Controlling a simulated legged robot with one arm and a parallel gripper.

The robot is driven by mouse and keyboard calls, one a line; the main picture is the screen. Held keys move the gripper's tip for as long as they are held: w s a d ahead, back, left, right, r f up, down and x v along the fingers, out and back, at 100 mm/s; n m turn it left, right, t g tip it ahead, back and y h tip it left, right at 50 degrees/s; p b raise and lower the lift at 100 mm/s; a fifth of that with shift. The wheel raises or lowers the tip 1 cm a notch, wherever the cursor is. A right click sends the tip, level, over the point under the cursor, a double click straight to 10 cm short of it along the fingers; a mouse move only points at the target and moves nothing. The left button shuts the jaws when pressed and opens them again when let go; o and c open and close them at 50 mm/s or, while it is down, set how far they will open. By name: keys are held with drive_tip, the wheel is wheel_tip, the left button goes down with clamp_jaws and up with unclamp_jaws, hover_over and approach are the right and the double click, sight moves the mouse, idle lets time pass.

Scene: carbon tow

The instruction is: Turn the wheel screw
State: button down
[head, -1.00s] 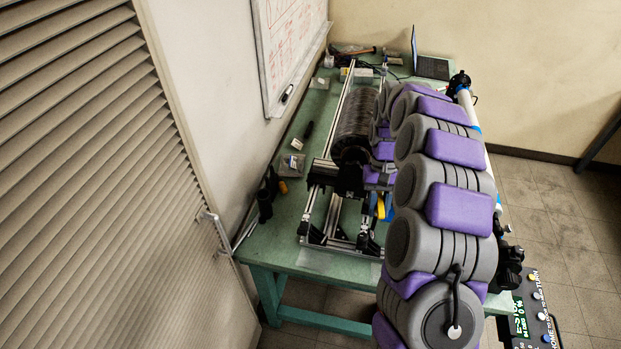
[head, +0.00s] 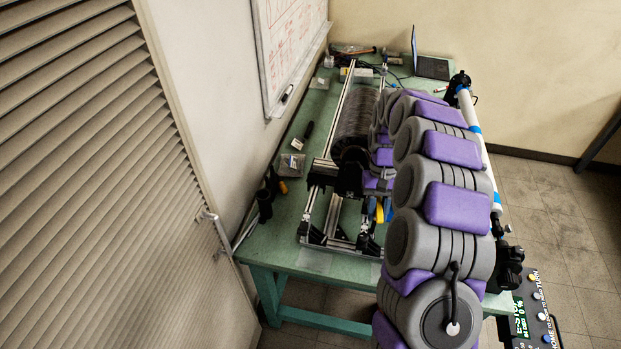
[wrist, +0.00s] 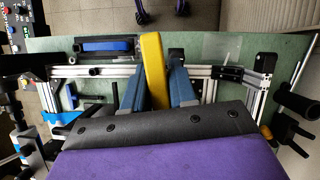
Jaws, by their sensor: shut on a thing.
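A yellow bar-shaped piece (wrist: 154,60) stands between the blue-grey fingers of my gripper (wrist: 158,75) in the wrist view. The fingers are shut on it, one on each side. I cannot tell whether it is the wheel screw or a part of it. In the head view a bit of yellow and blue (head: 379,211) shows at the near end of the metal frame, beside my arm. A dark wound drum (head: 350,130) sits in the frame behind it. My arm hides much of the gripper area and the drum's right side in the head view.
The aluminium frame (head: 310,215) rests on a green table (head: 262,240). Tools and bags lie along its left side, and a laptop (head: 431,67) stands at the back. A white tube (head: 474,125) runs along the right. A button panel (head: 535,310) is at the lower right.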

drive_tip(key=shift+r, duration=0.15)
drive_tip(key=shift+r+p, duration=0.45)
drive_tip(key=shift+r, duration=0.6)
drive_tip(key=shift+f, duration=1.25)
drive_tip(key=shift+r, duration=0.25)
drive_tip(key=shift+r+p, duration=0.35)
drive_tip(key=shift+r, duration=0.65)
drive_tip(key=shift+r+p, duration=0.45)
drive_tip(key=shift+r, duration=0.85)
